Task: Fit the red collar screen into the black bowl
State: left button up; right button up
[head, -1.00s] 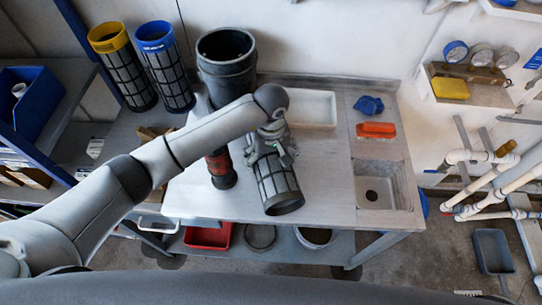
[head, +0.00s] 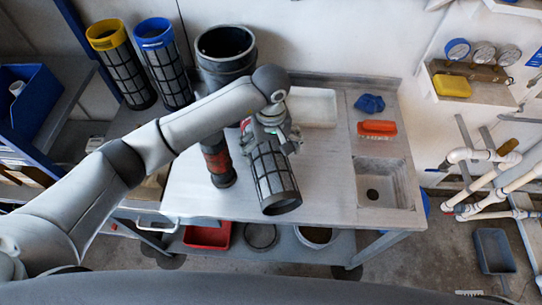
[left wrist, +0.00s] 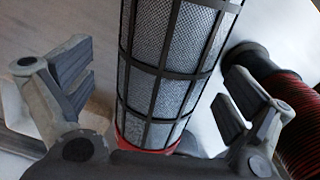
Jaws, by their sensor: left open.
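The red collar screen (head: 272,178) is a dark-framed grey mesh cylinder on the bench, its dark plain end toward me. Its red collar end is mostly hidden by my arm and gripper in the head view. In the left wrist view the screen (left wrist: 165,75) runs between the fingers, with the red collar (left wrist: 140,132) low in the picture. My left gripper (head: 274,138) is open, its fingers on either side of the screen near the collar end, with gaps visible. The black bowl (head: 226,68) stands at the back of the bench, open at the top. My right gripper is not in view.
Yellow (head: 122,75) and blue (head: 165,70) collared screens stand at the back left. A white tray (head: 315,107), red brush (head: 377,128) and sink (head: 383,185) are at right. The bench right of the screen is clear.

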pick_arm(q)
notch_tip(320, 180, up, 8)
jog(key=shift+r+b, duration=0.15)
jog(key=shift+b, duration=0.7)
